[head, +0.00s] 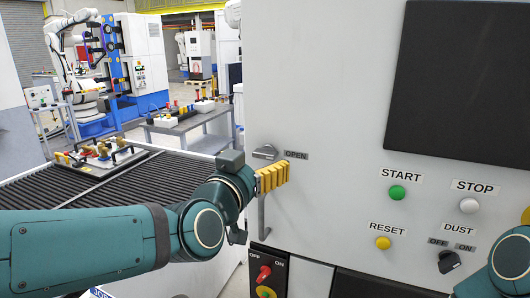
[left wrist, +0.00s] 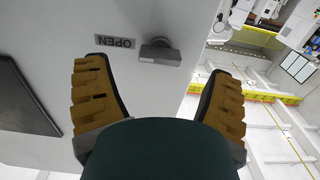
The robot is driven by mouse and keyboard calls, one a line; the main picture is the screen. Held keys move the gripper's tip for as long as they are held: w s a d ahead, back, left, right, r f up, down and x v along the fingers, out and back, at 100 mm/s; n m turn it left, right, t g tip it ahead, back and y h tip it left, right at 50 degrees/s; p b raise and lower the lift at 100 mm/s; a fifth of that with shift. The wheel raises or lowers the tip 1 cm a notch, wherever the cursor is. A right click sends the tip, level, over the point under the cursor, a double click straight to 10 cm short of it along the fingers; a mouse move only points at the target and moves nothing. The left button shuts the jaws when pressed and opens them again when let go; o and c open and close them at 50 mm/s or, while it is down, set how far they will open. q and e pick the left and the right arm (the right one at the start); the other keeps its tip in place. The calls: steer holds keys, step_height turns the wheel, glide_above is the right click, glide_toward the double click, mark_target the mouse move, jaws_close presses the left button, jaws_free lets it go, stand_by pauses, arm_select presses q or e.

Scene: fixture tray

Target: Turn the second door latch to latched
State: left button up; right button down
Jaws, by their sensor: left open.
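The door latch (head: 264,152) is a small grey turn handle on the pale machine front. Its bar lies roughly level, beside a grey OPEN label (head: 296,155). My left gripper (head: 272,178) has yellow ridged fingers and is just below the latch in the head view. In the left wrist view the latch (left wrist: 160,53) lies ahead, between the directions of the two spread fingers (left wrist: 164,78), with the OPEN label (left wrist: 115,42) upside down beside it. The fingers are open and empty, with no visible contact. My right gripper is out of view; only part of that arm shows.
A vertical bar handle (head: 262,216) is below the latch. START (head: 397,192), STOP (head: 469,205) and RESET (head: 383,243) buttons and a DUST knob (head: 449,262) are to the right. A ribbed surface (head: 60,188) with a fixture tray (head: 98,160) is at left.

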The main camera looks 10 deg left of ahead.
mark_target(263, 157)
arm_select(q)
steer(key=shift+w+d, duration=0.2)
steer(key=shift+w, duration=1)
steer(key=shift+w+d, duration=0.2)
steer(key=shift+w, duration=0.95)
steer(key=c, duration=1.2)
